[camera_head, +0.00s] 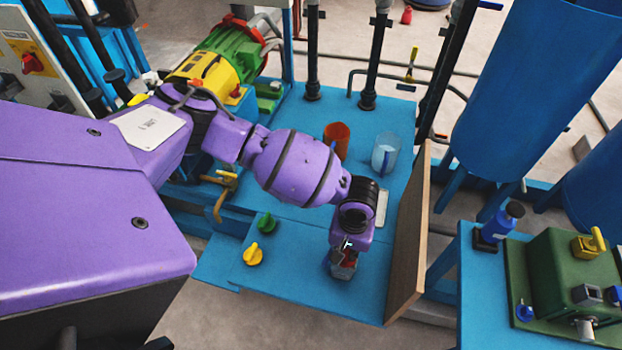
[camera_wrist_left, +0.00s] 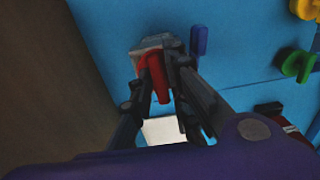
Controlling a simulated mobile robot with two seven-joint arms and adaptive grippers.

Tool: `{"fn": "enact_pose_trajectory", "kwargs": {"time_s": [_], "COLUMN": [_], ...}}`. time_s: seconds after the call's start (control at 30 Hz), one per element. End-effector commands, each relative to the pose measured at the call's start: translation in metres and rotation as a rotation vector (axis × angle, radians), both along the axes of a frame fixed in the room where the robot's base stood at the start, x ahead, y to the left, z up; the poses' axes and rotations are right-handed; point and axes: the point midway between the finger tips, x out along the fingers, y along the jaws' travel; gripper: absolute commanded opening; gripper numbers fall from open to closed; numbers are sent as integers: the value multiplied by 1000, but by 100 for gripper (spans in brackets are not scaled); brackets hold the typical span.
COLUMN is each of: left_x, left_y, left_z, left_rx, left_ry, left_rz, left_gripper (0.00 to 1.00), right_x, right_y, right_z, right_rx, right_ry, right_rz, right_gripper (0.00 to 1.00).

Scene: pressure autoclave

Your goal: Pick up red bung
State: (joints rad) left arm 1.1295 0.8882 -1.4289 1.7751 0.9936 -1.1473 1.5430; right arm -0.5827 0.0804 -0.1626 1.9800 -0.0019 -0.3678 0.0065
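The red bung (camera_wrist_left: 157,78) shows in the left wrist view between the two fingers of my left gripper (camera_wrist_left: 159,70). The fingers converge at its sides and appear to touch it. The bung is at a small pale grey piece (camera_wrist_left: 150,46) on the blue surface; I cannot tell whether it is seated in it or apart. In the head view my left gripper (camera_head: 344,262) points down over the front of the blue platform, with a bit of red between its fingers. The gripper covers much of the bung there. My right gripper is not in view.
A brown upright board (camera_head: 412,235) stands close to the right of the gripper. An orange cup (camera_head: 336,138) and a clear jug (camera_head: 385,153) stand behind. A yellow knob (camera_head: 253,255) and a green knob (camera_head: 266,223) lie left on the blue platform (camera_head: 300,280).

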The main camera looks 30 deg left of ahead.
Motion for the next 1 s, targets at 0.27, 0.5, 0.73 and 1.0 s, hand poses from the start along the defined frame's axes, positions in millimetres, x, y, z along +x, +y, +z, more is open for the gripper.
{"fn": "enact_pose_trajectory", "kwargs": {"time_s": [0.27,0.5,0.73,1.0], "left_x": [2,2,2,-26], "left_y": [-1,-1,-1,-5], "left_z": [1,2,20,68], "left_rx": [0,0,-1,-3], "left_ry": [-3,-3,-6,-5], "left_rz": [-2,-2,-2,-4], "left_gripper": [0,0,0,0], "right_x": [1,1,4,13], "right_y": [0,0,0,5], "right_z": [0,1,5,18], "right_rx": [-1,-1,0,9], "right_ry": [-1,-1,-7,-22], "right_rz": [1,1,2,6], "right_gripper": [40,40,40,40]}}
